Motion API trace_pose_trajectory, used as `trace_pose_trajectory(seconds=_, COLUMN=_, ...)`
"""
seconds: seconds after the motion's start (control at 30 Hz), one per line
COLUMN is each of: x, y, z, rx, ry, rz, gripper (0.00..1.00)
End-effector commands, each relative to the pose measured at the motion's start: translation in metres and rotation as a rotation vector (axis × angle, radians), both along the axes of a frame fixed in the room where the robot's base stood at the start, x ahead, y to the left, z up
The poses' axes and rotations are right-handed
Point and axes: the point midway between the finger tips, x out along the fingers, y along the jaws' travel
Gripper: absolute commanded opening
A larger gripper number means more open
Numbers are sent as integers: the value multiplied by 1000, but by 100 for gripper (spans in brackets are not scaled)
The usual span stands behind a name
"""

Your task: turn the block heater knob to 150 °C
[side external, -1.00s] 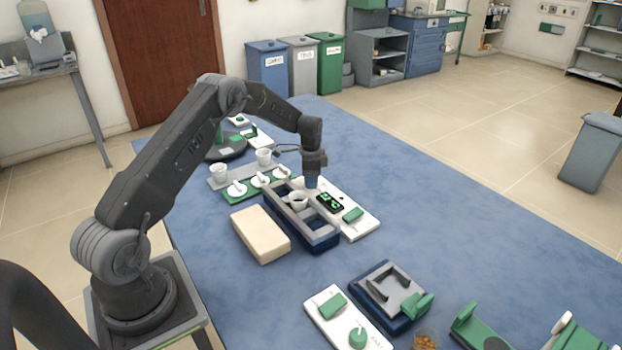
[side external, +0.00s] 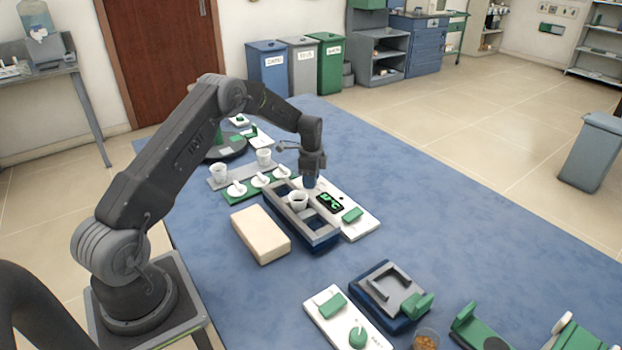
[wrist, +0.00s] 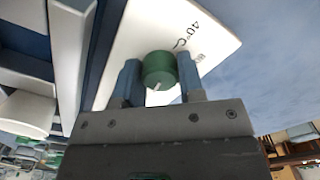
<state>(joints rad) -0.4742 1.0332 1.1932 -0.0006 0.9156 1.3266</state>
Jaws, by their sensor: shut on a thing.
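In the wrist view the green round knob (wrist: 159,69) sits on the white panel (wrist: 128,42), between my two blue fingers. A pale pointer mark shows on its near edge, and "40°C" is printed on the panel beside it. My gripper (side external: 311,184) points down at the far end of the white control panel (side external: 365,226) and is shut on the knob, which it hides in the side view. The panel carries a black display (side external: 330,202) with green characters too small to read surely.
A beige block (side external: 260,234) lies in front of the heater. White cups and small white dishes (side external: 237,189) stand to its left. A second white panel with a green knob (side external: 357,338) and a blue and grey fixture (side external: 395,325) are nearer.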

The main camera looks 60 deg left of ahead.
Motion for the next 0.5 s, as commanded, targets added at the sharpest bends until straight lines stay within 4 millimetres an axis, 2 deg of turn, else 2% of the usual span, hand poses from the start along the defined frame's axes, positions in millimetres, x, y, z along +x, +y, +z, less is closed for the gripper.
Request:
trace_pose_trajectory(seconds=0.03, x=0, y=0, z=1, rx=1, ry=-1, rz=-3, gripper=12)
trace_pose_trajectory(seconds=0.07, x=0, y=0, z=1, rx=1, ry=-1, rz=-3, gripper=38)
trace_pose_trajectory(seconds=0.1, x=0, y=0, z=1, rx=1, ry=-1, rz=-2, gripper=41)
trace_pose_trajectory(seconds=0.3, x=0, y=0, z=0, rx=1, ry=-1, rz=-1, gripper=61)
trace_pose_trajectory(seconds=0.5, x=0, y=0, z=0, rx=1, ry=-1, rz=0, gripper=61)
